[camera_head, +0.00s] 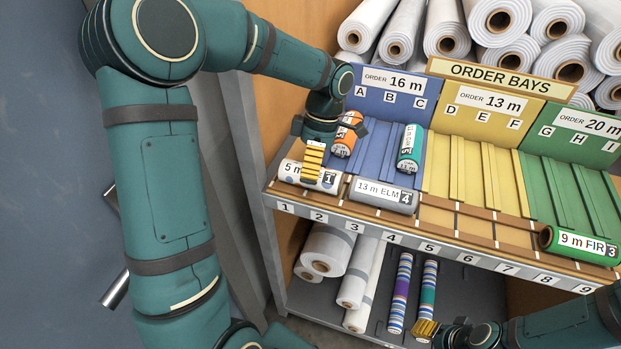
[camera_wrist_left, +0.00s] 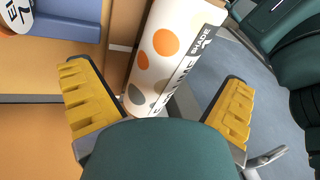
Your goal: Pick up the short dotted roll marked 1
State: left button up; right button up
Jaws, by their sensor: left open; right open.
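The short dotted roll marked 1 (camera_head: 290,170) lies on the front ledge at the left end, over slots 1 and 2. It is white with dots and a "5 m" label. My left gripper (camera_head: 312,163) is over this roll, hiding part of its middle. In the left wrist view the dotted roll (camera_wrist_left: 168,45), white with orange and grey dots, lies between the two yellow fingers, which are spread apart. I cannot tell whether they touch it. My right gripper (camera_head: 426,329) is low at the bottom of the head view, away from the roll.
A grey roll marked 4 (camera_head: 383,195) lies close to the right on the ledge. An orange roll (camera_head: 347,134) and a teal roll (camera_head: 410,149) lie in the blue bay. A green roll marked 3 (camera_head: 580,245) is at far right. The ledge's middle slots are clear.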

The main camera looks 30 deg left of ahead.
pick_arm(q)
jog(key=shift+s+f, duration=0.2)
jog(key=shift+f, duration=0.45)
jog(key=c, duration=1.4)
